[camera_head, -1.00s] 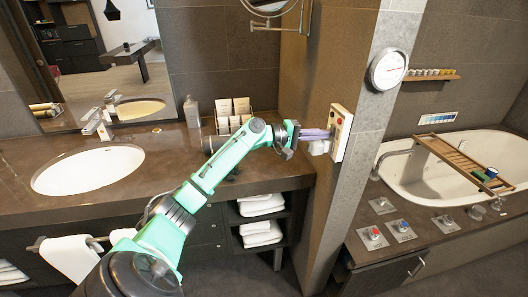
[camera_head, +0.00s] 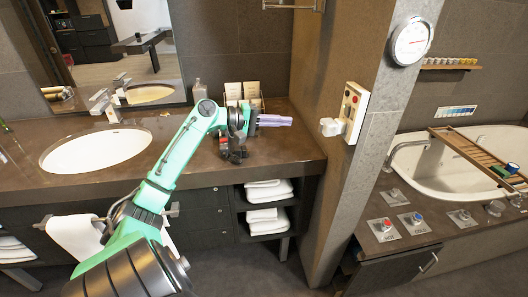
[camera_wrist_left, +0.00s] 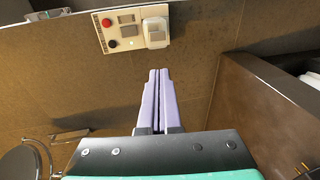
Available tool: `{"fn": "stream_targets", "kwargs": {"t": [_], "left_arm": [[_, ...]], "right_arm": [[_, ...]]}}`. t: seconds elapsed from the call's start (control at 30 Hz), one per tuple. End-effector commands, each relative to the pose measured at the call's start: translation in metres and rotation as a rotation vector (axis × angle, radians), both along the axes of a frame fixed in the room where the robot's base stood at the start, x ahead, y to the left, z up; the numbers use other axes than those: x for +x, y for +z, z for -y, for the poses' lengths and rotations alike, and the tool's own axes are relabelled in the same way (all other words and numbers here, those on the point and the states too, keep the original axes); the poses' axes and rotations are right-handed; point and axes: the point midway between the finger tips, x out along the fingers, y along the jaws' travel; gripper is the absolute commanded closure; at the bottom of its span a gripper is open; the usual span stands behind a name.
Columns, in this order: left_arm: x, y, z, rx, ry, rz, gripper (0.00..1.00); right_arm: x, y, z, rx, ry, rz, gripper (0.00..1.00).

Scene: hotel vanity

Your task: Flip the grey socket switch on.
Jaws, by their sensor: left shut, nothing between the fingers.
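The cream socket panel (camera_head: 358,97) is on the side of the tiled pillar. In the left wrist view the panel (camera_wrist_left: 133,45) sits at the top, with a red button (camera_wrist_left: 107,22), a small dark round button (camera_wrist_left: 112,44), a grey switch (camera_wrist_left: 129,31) and a white plug (camera_wrist_left: 155,34) sticking out. The plug (camera_head: 331,127) also shows in the head view. I cannot tell the switch's position. My left gripper (camera_head: 290,121) is shut and empty, its lilac fingers pointing at the pillar, apart from the panel. In the wrist view its fingertips (camera_wrist_left: 158,72) are below the plug.
The brown vanity counter (camera_head: 285,153) lies under my left arm, with a white sink (camera_head: 95,150) at left and a card rack (camera_head: 243,93) behind. A round dial (camera_head: 410,43) hangs on the pillar. A bathtub with a wooden tray (camera_head: 470,158) is at right.

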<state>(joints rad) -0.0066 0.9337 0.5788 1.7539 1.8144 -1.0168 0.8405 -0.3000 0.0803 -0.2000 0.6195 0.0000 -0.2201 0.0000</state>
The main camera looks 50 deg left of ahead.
Motion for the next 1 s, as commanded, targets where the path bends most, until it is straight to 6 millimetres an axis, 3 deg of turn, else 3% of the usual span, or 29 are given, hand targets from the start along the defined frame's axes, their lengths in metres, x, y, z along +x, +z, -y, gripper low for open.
{"fn": "stream_targets", "kwargs": {"t": [0.47, 1.0], "left_arm": [[0.006, -0.088, -0.036, 0.086, 0.129, -0.103, 1.00], [-0.008, -0.187, -0.060, 0.218, 0.217, -0.234, 1.00]], "right_arm": [[0.000, 0.008, 0.000, 0.000, 0.000, 0.000, 1.00], [0.000, 0.016, 0.000, 0.000, 0.000, 0.001, 1.00]]}}
